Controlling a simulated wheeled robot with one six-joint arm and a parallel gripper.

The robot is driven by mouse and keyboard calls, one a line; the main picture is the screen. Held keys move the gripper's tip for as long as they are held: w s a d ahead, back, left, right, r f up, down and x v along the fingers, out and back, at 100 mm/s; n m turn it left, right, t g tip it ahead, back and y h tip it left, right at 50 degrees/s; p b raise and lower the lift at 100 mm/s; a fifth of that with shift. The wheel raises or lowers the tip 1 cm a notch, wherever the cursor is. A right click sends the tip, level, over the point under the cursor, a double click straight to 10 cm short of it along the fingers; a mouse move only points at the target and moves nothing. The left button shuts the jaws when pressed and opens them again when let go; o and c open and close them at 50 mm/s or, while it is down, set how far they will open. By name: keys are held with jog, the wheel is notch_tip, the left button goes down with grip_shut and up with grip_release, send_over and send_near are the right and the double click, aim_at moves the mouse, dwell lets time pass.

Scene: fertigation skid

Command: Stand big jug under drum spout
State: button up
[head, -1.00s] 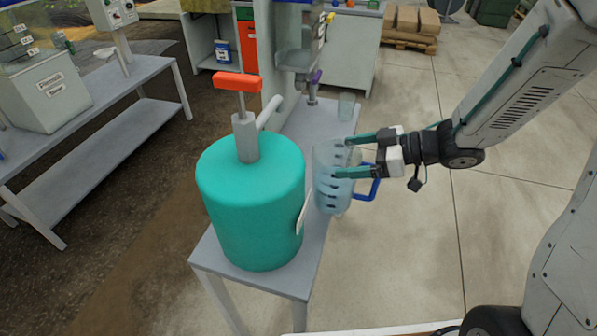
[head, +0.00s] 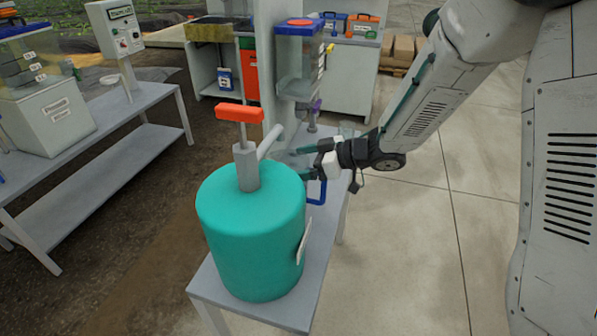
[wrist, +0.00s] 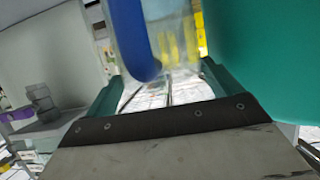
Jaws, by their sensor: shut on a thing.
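The big jug, clear with a blue handle (head: 323,191), is gripped beside the back right of the teal drum (head: 250,235). The drum and my gripper hide most of its body. In the wrist view its blue handle (wrist: 130,38) and clear wall (wrist: 172,40) show between my fingers. My gripper (head: 303,162) is shut on the jug. The grey drum spout (head: 270,140) slopes out from the pump head toward the back right, close to the jug in the picture. Whether the jug is under it or touches the bench I cannot tell.
The drum stands on a narrow grey bench (head: 322,240). The drum wall (wrist: 275,60) is close on the right in the wrist view. A clear tank unit (head: 300,65) stands behind the jug. Open floor (head: 430,250) lies to the right.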

jog(key=shift+w+a, duration=0.3)
jog(key=shift+a, duration=0.05)
jog(key=shift+w+a+f, duration=0.15)
jog(key=shift+f, duration=1.6)
